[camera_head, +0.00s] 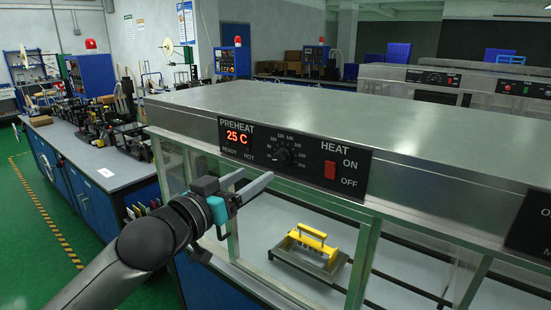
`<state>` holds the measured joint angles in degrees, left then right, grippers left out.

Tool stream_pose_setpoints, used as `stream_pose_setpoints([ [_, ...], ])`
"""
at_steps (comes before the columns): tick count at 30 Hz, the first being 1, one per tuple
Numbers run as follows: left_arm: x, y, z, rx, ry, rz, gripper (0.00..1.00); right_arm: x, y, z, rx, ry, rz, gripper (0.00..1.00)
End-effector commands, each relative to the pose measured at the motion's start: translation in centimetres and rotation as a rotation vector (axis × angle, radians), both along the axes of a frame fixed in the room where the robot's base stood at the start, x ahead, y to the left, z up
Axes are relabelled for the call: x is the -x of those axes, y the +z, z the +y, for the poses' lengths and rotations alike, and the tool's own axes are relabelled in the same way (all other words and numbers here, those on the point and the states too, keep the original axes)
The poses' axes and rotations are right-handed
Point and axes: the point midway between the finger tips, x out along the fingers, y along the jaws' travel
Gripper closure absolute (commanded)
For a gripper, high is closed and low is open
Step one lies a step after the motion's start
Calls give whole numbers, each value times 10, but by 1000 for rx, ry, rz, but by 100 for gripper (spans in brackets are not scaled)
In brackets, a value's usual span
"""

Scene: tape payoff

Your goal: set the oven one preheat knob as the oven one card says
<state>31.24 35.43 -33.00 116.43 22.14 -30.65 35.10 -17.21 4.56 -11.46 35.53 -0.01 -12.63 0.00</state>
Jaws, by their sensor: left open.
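The preheat knob (283,156) is a small black dial on the black control panel (262,150) of the nearest oven. Numbers ring it, but its pointer setting is too small to read. I cannot make out a card marked for oven one. My right gripper is not in view.
A red heat switch (329,170) sits right of the knob, between ON and OFF labels. The oven hood (330,120) juts over an open bay with a yellow-handled fixture (312,240). A workbench (95,160) with equipment and a white sheet (105,172) stands at left.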

Motion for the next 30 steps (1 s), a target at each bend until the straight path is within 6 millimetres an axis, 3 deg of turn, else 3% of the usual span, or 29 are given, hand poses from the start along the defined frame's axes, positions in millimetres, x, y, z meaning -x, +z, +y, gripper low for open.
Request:
stream_pose_setpoints([
  [15, -61, 1, -40, -1, 0, -1, 32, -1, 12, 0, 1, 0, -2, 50],
  [30, -76, 0, -50, -2, 0, -1, 32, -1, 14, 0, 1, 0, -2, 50],
])
